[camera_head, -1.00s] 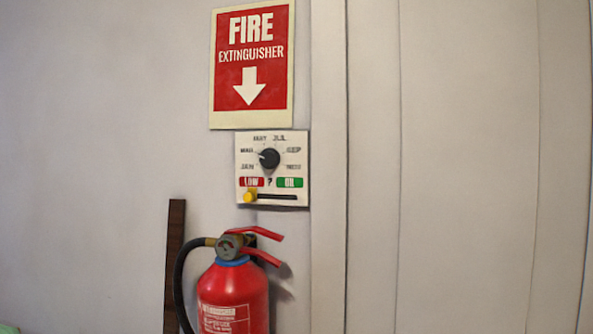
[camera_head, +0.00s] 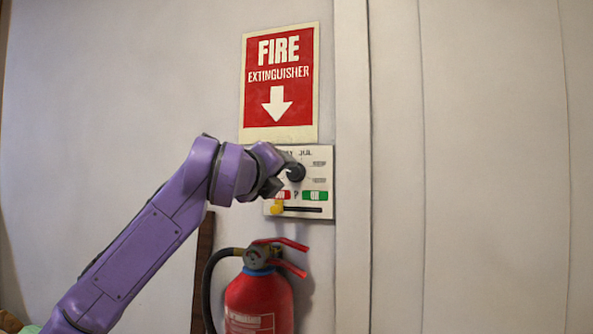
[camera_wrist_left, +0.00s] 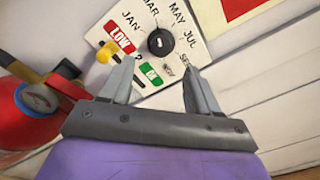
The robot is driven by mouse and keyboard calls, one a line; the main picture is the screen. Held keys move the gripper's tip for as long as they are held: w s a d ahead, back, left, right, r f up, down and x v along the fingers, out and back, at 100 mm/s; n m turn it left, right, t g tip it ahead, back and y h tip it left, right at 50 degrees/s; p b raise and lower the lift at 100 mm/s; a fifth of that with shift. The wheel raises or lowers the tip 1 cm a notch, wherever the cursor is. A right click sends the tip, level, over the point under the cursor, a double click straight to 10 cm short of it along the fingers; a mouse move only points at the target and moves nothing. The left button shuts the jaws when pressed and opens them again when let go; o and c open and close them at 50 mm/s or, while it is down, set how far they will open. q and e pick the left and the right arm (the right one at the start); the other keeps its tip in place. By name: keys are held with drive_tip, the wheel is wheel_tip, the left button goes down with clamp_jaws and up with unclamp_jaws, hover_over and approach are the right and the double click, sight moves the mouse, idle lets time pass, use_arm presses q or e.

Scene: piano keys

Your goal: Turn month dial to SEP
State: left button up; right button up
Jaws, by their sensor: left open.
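The month dial is a black round knob (camera_head: 296,172) on a white wall panel (camera_head: 327,158). In the left wrist view the dial (camera_wrist_left: 161,42) has a white mark, with the labels JAN, MAR, MAY, JUL, SEP and NOV around it. Where the mark points is too small to tell for sure. My left gripper (camera_head: 284,178) is in front of the panel, close to the dial's left side. In the wrist view its two fingers (camera_wrist_left: 158,72) are apart, with the dial beyond and between their tips, and nothing is held. My right gripper is not in view.
Below the dial are a red LOW label (camera_wrist_left: 120,38), a green label (camera_wrist_left: 151,75) and a yellow slider knob (camera_head: 277,207). A red fire extinguisher (camera_head: 258,300) hangs below the panel. A fire extinguisher sign (camera_head: 280,82) is above it. The wall to the right is clear.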

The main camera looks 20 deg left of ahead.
sight(292, 172)
use_arm(q)
drive_tip(key=w+p, duration=0.1)
drive_tip(key=w, duration=0.1)
drive_tip(key=w+p, duration=0.1)
drive_tip(key=w, duration=0.2)
drive_tip(key=w+p, duration=0.1)
drive_tip(key=w, duration=0.1)
drive_tip(key=shift+w+d+r, duration=0.15)
drive_tip(key=shift+d+r, duration=0.05)
drive_tip(key=shift+d, duration=0.1)
drive_tip(key=shift+w+f, duration=0.15)
drive_tip(key=shift+w, duration=0.3)
drive_tip(key=c, duration=1)
drive_tip(key=shift+s+d, duration=0.1)
drive_tip(key=shift+s, duration=0.05)
drive_tip(key=shift+c, duration=0.2)
drive_tip(key=shift+a, duration=0.2)
drive_tip(key=shift+d, duration=0.1)
